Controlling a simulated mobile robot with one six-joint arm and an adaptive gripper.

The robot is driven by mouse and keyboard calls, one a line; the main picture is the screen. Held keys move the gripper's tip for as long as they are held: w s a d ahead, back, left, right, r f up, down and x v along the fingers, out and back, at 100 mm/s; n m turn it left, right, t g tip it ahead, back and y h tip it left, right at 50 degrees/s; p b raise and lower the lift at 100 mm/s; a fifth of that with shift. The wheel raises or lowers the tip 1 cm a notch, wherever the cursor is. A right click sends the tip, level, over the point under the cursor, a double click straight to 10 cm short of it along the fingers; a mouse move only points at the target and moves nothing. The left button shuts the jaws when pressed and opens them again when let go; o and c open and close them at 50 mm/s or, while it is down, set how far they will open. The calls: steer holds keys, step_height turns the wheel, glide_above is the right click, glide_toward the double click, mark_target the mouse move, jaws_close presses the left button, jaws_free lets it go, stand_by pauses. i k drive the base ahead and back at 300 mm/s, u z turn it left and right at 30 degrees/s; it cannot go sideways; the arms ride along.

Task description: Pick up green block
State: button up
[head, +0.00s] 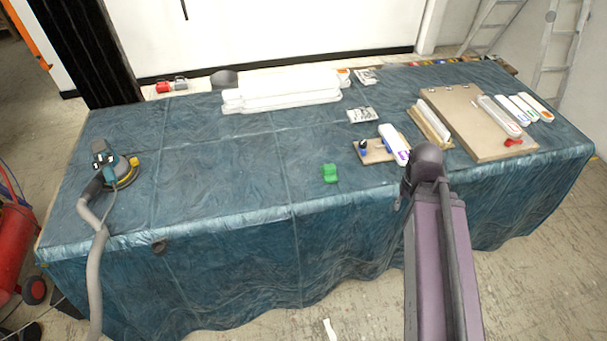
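The green block (330,173) lies alone on the blue cloth that covers the table (230,170), a little right of the middle and toward the front edge. My arm rises at the right of the view, in front of the table, and its dark upper end is to the right of the green block, apart from it. I cannot make out my gripper's fingers.
A small board (374,154) with a white bottle-like item (394,143) lies right of the block. A larger board (465,120) is farther right. White packages (285,90) lie at the back. A sander (115,165) with hose is left. The cloth left of the block is clear.

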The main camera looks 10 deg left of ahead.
mark_target(328, 172)
steer(key=u, duration=0.65)
steer(key=k, duration=0.95)
steer(key=z, duration=0.1)
steer(key=i, duration=0.8)
steer(key=u, duration=0.05)
